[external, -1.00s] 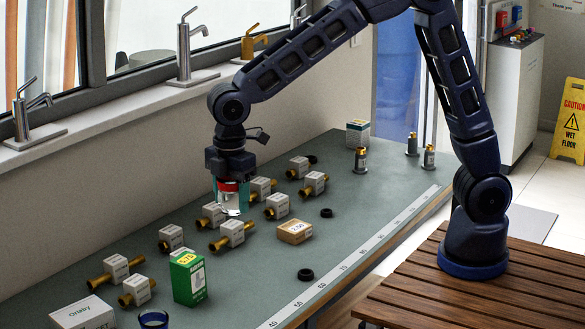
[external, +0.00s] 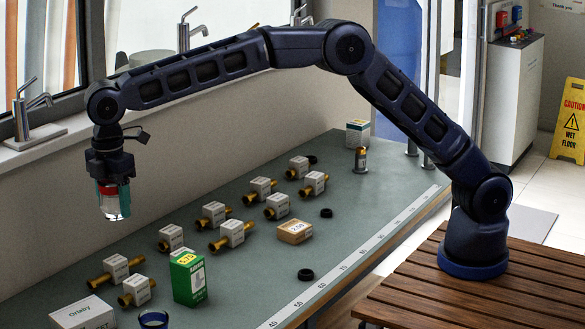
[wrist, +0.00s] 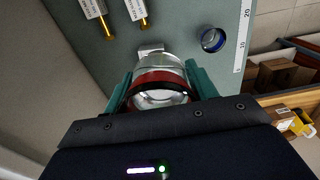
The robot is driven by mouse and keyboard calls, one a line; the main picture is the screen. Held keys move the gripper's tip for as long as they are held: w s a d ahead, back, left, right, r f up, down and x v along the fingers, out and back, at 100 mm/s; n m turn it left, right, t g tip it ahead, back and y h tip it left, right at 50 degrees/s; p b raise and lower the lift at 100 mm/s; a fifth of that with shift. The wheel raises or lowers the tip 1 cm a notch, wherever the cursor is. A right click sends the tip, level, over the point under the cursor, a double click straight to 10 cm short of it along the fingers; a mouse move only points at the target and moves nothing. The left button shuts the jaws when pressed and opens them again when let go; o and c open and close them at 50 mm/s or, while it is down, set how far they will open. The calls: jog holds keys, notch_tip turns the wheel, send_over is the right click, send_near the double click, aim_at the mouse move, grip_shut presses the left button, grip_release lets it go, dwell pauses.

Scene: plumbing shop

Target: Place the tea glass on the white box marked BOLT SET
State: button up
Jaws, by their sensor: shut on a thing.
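The tea glass (external: 108,207) is clear with a red band. My gripper (external: 114,193) is shut on it and holds it upright in the air, above the left part of the counter. In the wrist view the glass (wrist: 160,66) sits between the two teal fingers. A white box (external: 84,313) stands at the counter's near left end, lower in the picture than the glass; "Orlaby" and part of a word like "SET" can be read on it. In the wrist view a small part of a white box (wrist: 150,46) shows just beyond the glass, which hides the rest.
A blue cup (external: 153,319) stands right of the white box. A green-and-white box (external: 188,278), several brass valves with white blocks (external: 138,290), a tan box (external: 295,231) and black rings (external: 306,274) lie further along the counter. The wall and window sill (external: 35,137) run behind.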

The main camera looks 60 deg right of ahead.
send_over(98, 311)
jog(key=d, duration=0.1)
jog(key=f, duration=1.3)
jog(key=a+f, duration=0.1)
jog(key=f, duration=0.6)
jog(key=shift+f, duration=0.1)
jog(key=shift+f, duration=0.1)
jog(key=o, duration=1.1)
notch_tip(98, 311, up, 12)
